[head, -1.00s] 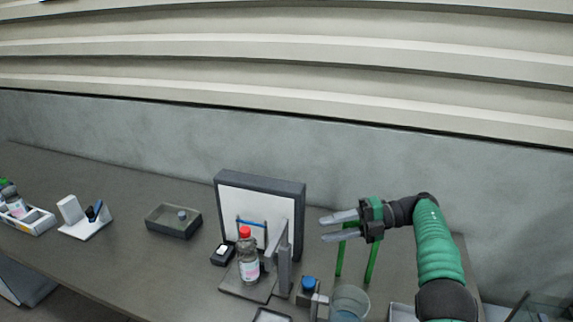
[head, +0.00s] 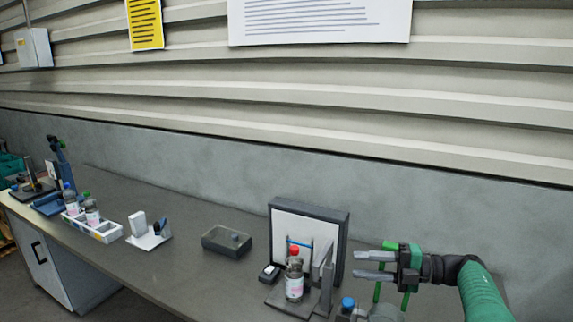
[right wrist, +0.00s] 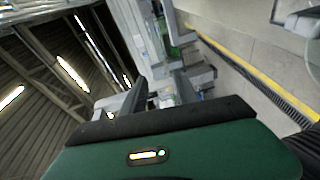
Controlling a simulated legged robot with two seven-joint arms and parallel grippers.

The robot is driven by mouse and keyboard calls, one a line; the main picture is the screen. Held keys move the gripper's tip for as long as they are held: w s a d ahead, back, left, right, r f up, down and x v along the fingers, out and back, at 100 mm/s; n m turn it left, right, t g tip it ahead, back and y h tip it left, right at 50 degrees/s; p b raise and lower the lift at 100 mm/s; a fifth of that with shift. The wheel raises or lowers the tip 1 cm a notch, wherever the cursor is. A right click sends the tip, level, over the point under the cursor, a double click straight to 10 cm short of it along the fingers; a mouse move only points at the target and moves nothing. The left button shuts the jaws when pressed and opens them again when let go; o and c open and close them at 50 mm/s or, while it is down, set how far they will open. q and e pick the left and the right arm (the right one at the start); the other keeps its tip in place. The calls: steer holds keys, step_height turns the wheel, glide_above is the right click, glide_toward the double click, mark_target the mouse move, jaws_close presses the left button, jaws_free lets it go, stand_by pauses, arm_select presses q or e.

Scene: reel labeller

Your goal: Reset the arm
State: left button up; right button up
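My right gripper (head: 372,266) is at the right of the head view, on my green and black arm. Its two grey fingers point left and stand apart with nothing between them. In the right wrist view the two fingers (right wrist: 158,98) also show apart and empty. The gripper is above the table, right of the labeller (head: 308,238) with its white panel and dark frame. A bottle with a red cap (head: 294,279) stands upright on the labeller's base. My left gripper is not in view.
A dark tray (head: 226,243), a white holder (head: 148,238) and a white rack with bottles (head: 104,232) stand to the left on the grey table (head: 190,270). A blue-capped bottle (head: 347,304) and a clear container (head: 386,314) are below my right gripper.

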steer(key=w+d+r+m+t+h, duration=0.1)
steer(key=w+r+m+t+h, duration=0.5)
steer(key=w+m+t, duration=0.45)
steer(key=s+d+f+m+h, duration=0.5)
steer(key=s+f+m+h, duration=0.45)
steer(key=m, duration=0.55)
steer(key=s+a+f+m+g, duration=0.2)
steer(key=s+f+g, duration=0.2)
steer(key=s, duration=0.6)
steer(key=s+a+f+m+g, duration=0.2)
steer(key=s+f+g, duration=0.2)
steer(key=s+f, duration=0.5)
steer(key=s+a+f+m+g+h, duration=0.1)
steer(key=s+f, duration=0.5)
steer(key=s, duration=0.7)
steer(key=a+m+g, duration=0.1)
steer(key=m+g, duration=0.1)
steer(key=g, duration=0.1)
steer(key=shift+f, duration=0.2)
